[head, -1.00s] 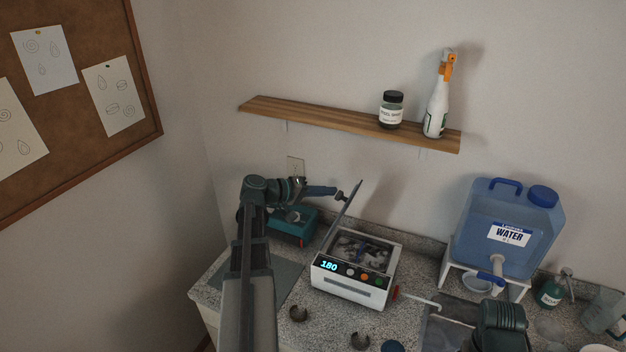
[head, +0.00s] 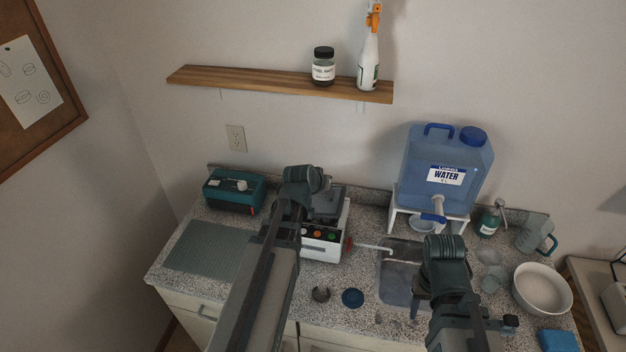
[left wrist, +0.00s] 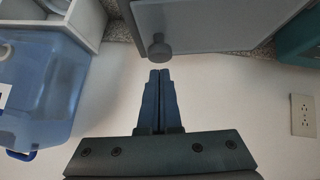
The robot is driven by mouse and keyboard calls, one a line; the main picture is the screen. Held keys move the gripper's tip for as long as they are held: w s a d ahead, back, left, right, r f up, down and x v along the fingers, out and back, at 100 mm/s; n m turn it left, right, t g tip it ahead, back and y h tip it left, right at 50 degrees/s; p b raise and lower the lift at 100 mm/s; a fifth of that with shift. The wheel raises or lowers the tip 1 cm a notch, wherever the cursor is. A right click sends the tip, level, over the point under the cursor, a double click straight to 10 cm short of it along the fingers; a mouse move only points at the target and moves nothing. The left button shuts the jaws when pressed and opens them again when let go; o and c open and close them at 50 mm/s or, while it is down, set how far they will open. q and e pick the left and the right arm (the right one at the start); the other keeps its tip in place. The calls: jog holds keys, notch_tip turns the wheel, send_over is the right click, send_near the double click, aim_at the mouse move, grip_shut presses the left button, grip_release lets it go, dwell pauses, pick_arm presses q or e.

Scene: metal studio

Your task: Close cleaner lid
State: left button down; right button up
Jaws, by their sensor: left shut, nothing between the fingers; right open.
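The cleaner (head: 322,250) is a white box with a dark front panel and coloured buttons. It stands on the counter, partly hidden behind my left arm. Its grey lid (head: 329,203) shows beside my left wrist, over the top of the box. I cannot tell whether it is fully down. In the left wrist view the lid (left wrist: 215,25) and its round knob (left wrist: 160,48) face the camera. My left gripper (left wrist: 160,73) is shut and empty, its tips just short of the knob in the picture. My right gripper (head: 417,303) is open and empty near the sink's front.
The blue water jug (head: 447,157) on its white stand is right of the cleaner, behind the sink (head: 393,285). A teal device (head: 234,190) is at the back left. A ribbed mat (head: 205,250) lies bare at left. A white bowl (head: 542,290) stands at right.

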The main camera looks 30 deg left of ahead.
aim_at(336, 200)
pick_arm(q)
jog(key=d+f+b, duration=0.1)
jog(key=f+b, duration=0.2)
jog(key=d+f+b, duration=0.1)
jog(key=f, duration=0.1)
jog(key=shift+w+d+f, duration=0.15)
jog(key=shift+w+d, duration=0.15)
pick_arm(e)
notch_tip(336, 200, down, 5)
jog(key=shift+f, duration=0.15)
pick_arm(q)
jog(key=shift+s+d+f+b, duration=0.1)
jog(key=shift+d+b, duration=0.05)
jog(key=shift+b, duration=0.15)
jog(key=shift+r+p, duration=0.7)
jog(key=shift+p, duration=0.1)
notch_tip(336, 200, up, 4)
jog(key=p, duration=0.3)
jog(key=shift+f, duration=0.25)
jog(key=d+p+v, duration=0.2)
jog(key=p+v, duration=0.4)
jog(key=v, duration=0.3)
jog(key=shift+r+p, duration=0.15)
jog(key=shift+p, duration=0.2)
pick_arm(e)
notch_tip(336, 200, up, 11)
jog(key=s, duration=0.1)
jog(key=shift+s+d, duration=0.2)
jog(key=shift+s, duration=0.1)
